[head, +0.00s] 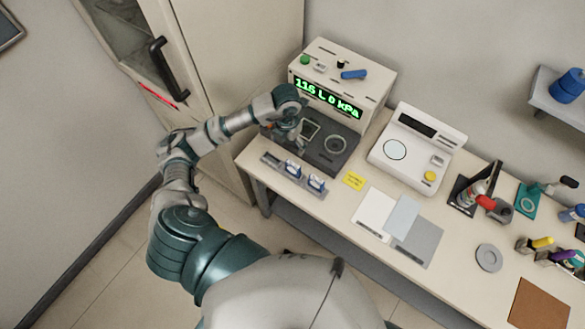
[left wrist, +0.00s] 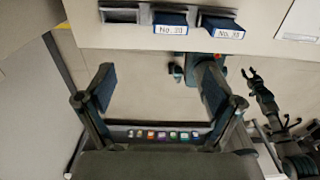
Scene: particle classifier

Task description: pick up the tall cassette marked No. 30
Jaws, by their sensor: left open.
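Two blue cassettes with white labels stand in a grey rack (head: 303,186) along the left front of the table. In the left wrist view, the left cassette's label looks like No. 30 or No. 20 (left wrist: 170,25); the right cassette (left wrist: 225,30) seems to read No. 35, both small and blurred. In the head view they are the left cassette (head: 292,169) and the right cassette (head: 316,183). My left gripper (left wrist: 158,88) is open and empty, fingers apart, short of the cassettes in the wrist view. In the head view, the left gripper (head: 296,137) is above the dark pad behind the rack.
An empty slot (left wrist: 120,15) lies left of the cassettes. A white scale (head: 418,145), yellow note (head: 354,181) and sheets (head: 374,210) lie to the right.

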